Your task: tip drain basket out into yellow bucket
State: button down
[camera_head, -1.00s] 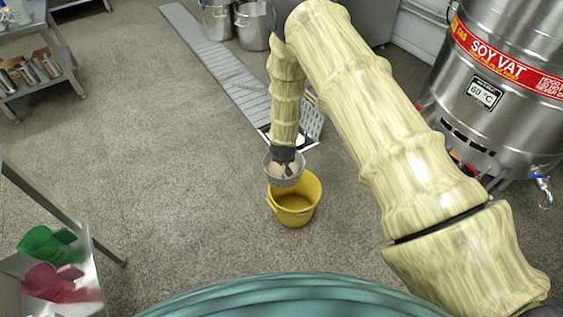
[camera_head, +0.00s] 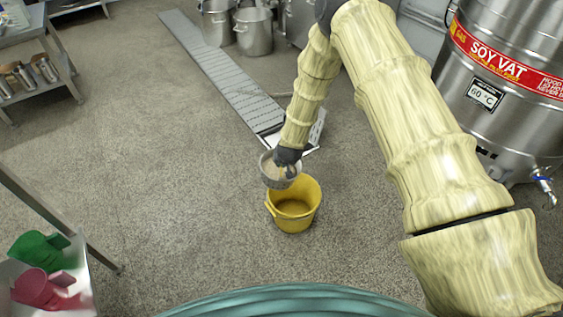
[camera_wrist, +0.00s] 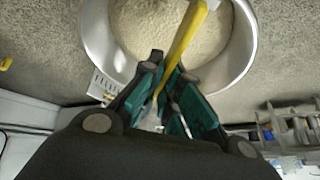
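The drain basket (camera_head: 268,178) is a round grey metal bowl. In the wrist view the basket (camera_wrist: 98,35) holds a beige, grainy mass (camera_wrist: 160,28) and has a yellow bar-like handle (camera_wrist: 185,38). My gripper (camera_head: 287,160) is at the basket's right side in the head view. In the wrist view my gripper (camera_wrist: 160,92) is closed around the lower end of the yellow handle. The yellow bucket (camera_head: 307,194) stands on the floor, below and slightly right of the basket in the head view. The basket overlaps the bucket's back-left rim; their height gap cannot be told.
A grey metal floor grate (camera_head: 228,82) runs behind the bucket, with steel pots (camera_head: 253,35) at its far end. The soy vat (camera_head: 500,95) stands at right. A steel shelf with green (camera_head: 38,248) and red scoops (camera_head: 42,290) is at lower left. Open floor lies left of the bucket.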

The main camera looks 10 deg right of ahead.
aim_at(298, 172)
jog(key=shift+s+d+f+m+t+y+b, duration=0.1)
jog(key=shift+d+m+t+y+b, duration=0.3)
jog(key=shift+b, duration=0.9)
jog(key=shift+s+d+f+t+y+b, duration=0.1)
jog(key=shift+t+y+b, duration=0.1)
jog(key=shift+y+b, duration=0.8)
jog(key=b, duration=0.3)
jog(key=t+y+b, duration=0.1)
jog(key=b, duration=0.2)
jog(key=shift+s+d+f+m+b, duration=0.1)
jog(key=shift+s+d+m+b, duration=0.1)
jog(key=shift+d+m+b, duration=0.15)
jog(key=y+b, duration=0.1)
jog(key=b, duration=0.3)
jog(key=d+f+t+y+b, duration=0.1)
jog(key=b, duration=0.3)
jog(key=shift+s+d+f+m, duration=0.2)
jog(key=shift+s+f+m, duration=0.05)
jog(key=shift+s+m, duration=0.1)
jog(key=shift+d+f+t+b, duration=0.1)
jog(key=shift+t+b, duration=0.2)
jog(key=shift+b, duration=0.75)
jog(key=f+t+y+b, duration=0.1)
jog(key=b, duration=0.5)
jog(key=d+m+y+b, duration=0.1)
jog(key=b, duration=0.5)
jog(key=shift+s+d+f+t, duration=0.3)
jog(key=shift+s+f+t, duration=0.05)
jog(key=shift+t, duration=0.05)
